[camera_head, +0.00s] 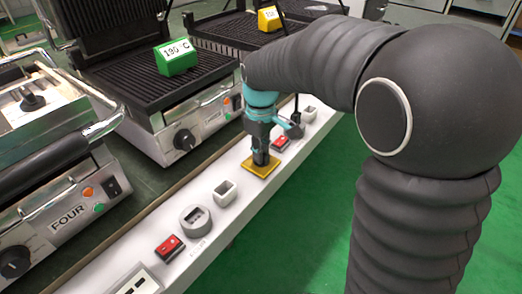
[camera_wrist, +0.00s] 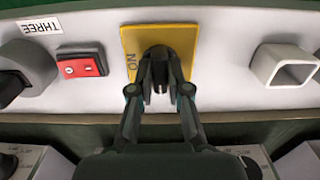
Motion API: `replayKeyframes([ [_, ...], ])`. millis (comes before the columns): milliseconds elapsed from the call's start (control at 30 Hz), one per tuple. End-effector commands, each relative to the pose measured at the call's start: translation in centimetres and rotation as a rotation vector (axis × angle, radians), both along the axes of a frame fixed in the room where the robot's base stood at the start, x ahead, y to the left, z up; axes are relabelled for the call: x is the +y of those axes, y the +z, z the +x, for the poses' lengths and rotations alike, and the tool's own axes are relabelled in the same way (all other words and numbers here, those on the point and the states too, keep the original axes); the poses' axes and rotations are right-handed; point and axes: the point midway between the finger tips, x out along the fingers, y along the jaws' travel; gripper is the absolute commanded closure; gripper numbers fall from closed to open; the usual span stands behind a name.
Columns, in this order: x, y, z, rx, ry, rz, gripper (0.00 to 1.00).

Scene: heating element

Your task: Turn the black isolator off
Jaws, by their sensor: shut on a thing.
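The black isolator (camera_wrist: 158,51) is a dark knob on a yellow square plate (camera_wrist: 184,36), mostly hidden by my fingers in the wrist view. The plate has the letters "ON" printed at its left edge in that view. In the head view the yellow plate (camera_head: 262,170) lies on the white panel strip in front of the grills. My gripper (camera_wrist: 160,74) is shut on the black isolator. In the head view my gripper (camera_head: 262,152) points down onto the plate, and the knob cannot be told apart from the dark fingers. The knob's exact angle is hard to tell.
On the white strip (camera_head: 236,213), a red switch (camera_head: 281,143) and a white square socket (camera_head: 225,191) flank the plate. Grills stand behind; green floor lies in front.

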Motion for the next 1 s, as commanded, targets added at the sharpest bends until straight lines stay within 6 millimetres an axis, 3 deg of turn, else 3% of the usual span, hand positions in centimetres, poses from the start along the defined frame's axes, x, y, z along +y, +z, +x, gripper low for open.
replayKeyframes([
  [233, -0.1, -0.1, 0.0, 0.002, 0.001, -0.002, 1.00],
  [267, -0.1, -0.1, 0.0, 0.002, 0.001, -0.002, 0.76],
  [333, -0.1, -0.1, 0.0, 0.002, 0.001, -0.002, 0.59],
  [733, 0.0, 0.6, 0.0, -0.001, 0.000, -0.001, 0.58],
  [1000, 0.0, 5.1, 0.1, -0.004, -0.001, 0.001, 0.58],
])
